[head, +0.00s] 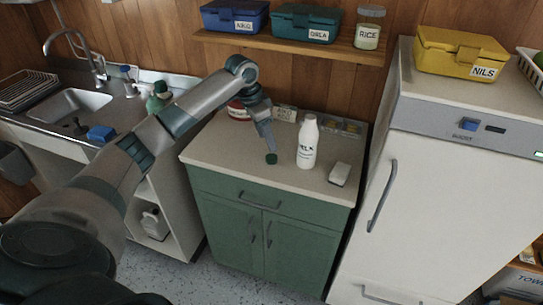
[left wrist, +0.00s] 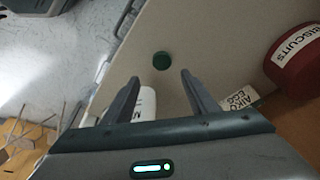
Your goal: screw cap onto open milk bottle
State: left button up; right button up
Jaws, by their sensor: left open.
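The white milk bottle (head: 307,145) stands upright on the counter; no coloured cap shows on its narrow top. The dark green cap (head: 271,159) lies on the counter to the left of the bottle. In the left wrist view the cap (left wrist: 162,61) is just beyond the fingertips, roughly centred between them. My left gripper (head: 269,149) points down over the cap, open and empty; its fingers also show in the left wrist view (left wrist: 160,76). Part of the white bottle (left wrist: 147,103) shows there between the fingers. My right gripper is not in view.
Behind stand a red biscuits tin (head: 238,112) and a labelled egg box (head: 284,115). The fridge (head: 430,190) bounds the counter (head: 232,155) on the right. A shelf (head: 270,42) with boxes hangs above. The counter's front left is clear.

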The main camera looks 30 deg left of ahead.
aim_at(271, 157)
pick_arm(q)
jog(key=shift+x, duration=1.4)
jog(key=shift+p, duration=0.3)
jog(key=shift+a+f+p, duration=0.1)
jog(key=shift+f+p, duration=0.4)
jog(key=shift+f, duration=0.15)
jog(key=x, duration=0.1)
jog(key=p+x, duration=0.1)
jog(key=x, duration=0.1)
jog(key=shift+a, duration=0.2)
jog(key=shift+w+f, duration=0.1)
jog(key=shift+f, duration=0.4)
jog(key=c, duration=1.1)
